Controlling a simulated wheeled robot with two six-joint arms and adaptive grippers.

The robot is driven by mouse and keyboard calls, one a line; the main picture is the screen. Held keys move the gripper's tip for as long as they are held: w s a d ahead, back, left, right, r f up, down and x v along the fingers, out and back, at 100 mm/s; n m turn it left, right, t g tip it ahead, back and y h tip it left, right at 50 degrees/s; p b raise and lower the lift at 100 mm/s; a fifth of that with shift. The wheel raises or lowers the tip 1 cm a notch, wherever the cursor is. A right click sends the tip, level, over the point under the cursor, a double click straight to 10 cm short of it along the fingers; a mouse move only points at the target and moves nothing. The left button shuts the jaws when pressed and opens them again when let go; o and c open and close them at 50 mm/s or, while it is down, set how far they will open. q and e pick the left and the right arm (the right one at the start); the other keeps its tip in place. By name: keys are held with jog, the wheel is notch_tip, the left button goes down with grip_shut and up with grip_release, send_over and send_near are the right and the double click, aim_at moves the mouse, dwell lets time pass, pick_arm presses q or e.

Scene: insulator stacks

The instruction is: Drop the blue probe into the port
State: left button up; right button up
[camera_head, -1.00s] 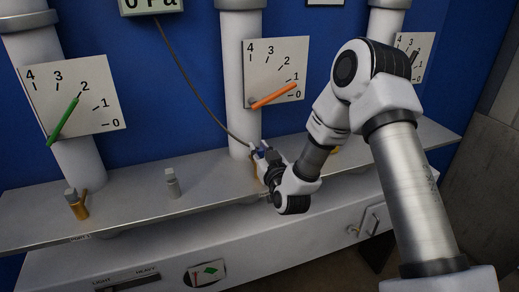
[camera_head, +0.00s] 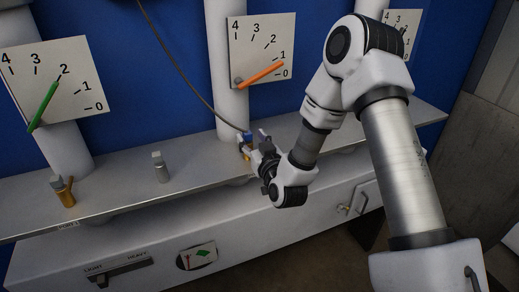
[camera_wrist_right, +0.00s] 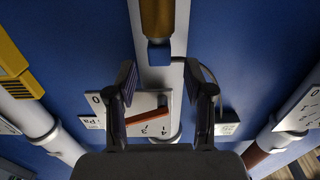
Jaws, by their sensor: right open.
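The blue probe (camera_head: 247,137) sits at the top of the brass port (camera_head: 246,151) on the grey shelf, in front of the middle white column. A thin cable runs down to it from the upper left. In the right wrist view the probe's blue end (camera_wrist_right: 159,53) meets the brass port (camera_wrist_right: 157,17), which looks upside down there. My right gripper (camera_head: 262,150) is just right of the probe. Its fingers are spread and empty in the right wrist view (camera_wrist_right: 164,85), with the probe just beyond the tips and apart from them. My left gripper is not in view.
A brass port with a grey top (camera_head: 65,191) and a grey fitting (camera_head: 161,168) stand on the shelf (camera_head: 200,166) to the left. Gauge plates with a green needle (camera_head: 43,105) and an orange needle (camera_head: 261,74) hang behind. The shelf between the fittings is clear.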

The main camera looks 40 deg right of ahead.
jog(key=v, duration=0.8)
jog(key=shift+s, duration=0.2)
jog(key=s+a+f+n+g+y, duration=0.1)
jog(key=s+a+f+g, duration=0.15)
jog(key=f, duration=0.45)
jog(key=s+a+f+n+g+y, duration=0.2)
jog(key=a+f, duration=0.1)
jog(key=f, duration=0.5)
jog(key=s+a+f+n+g+y, duration=0.1)
jog(key=s+a+f+g, duration=0.15)
jog(key=f, duration=0.45)
jog(key=s+a+f+g, duration=0.1)
jog(key=s+f+g, duration=0.4)
jog(key=s, duration=0.4)
jog(key=s+a+f+m+g, duration=0.1)
jog(key=s+a+f+g, duration=0.1)
jog(key=s+f+g, duration=0.3)
jog(key=s+f, duration=0.1)
jog(key=s, duration=0.3)
jog(key=shift+s+m, duration=0.3)
jog(key=shift+a, duration=0.1)
